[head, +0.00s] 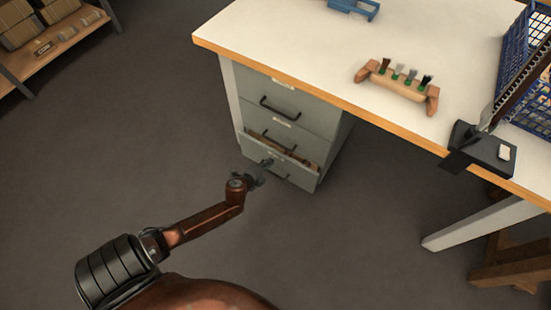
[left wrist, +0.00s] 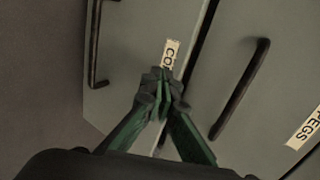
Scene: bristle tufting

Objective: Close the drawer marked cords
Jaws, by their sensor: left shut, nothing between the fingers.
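The grey drawer cabinet (head: 229,88) stands under the left end of the workbench. Its low drawer (head: 305,181) is pulled out a little, and some contents show over its front edge. My left gripper (head: 262,172) is shut and empty, at that drawer's front, partly covering its handle. In the left wrist view the shut fingertips (left wrist: 165,82) are at a drawer front, over the lower end of a label (left wrist: 171,52) that starts "CO"; the rest is hidden. I cannot tell whether they touch. The drawer above is labelled PEGS (left wrist: 304,128). My right gripper is not in view.
The white workbench top (head: 290,50) overhangs the cabinet. It holds a wooden rack (head: 398,86) with small brushes, a black clamp-like device (head: 483,148) and a blue wire basket (head: 515,45). A wooden shelf (head: 65,40) stands at the upper left. The grey floor (head: 150,130) left of the cabinet is clear.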

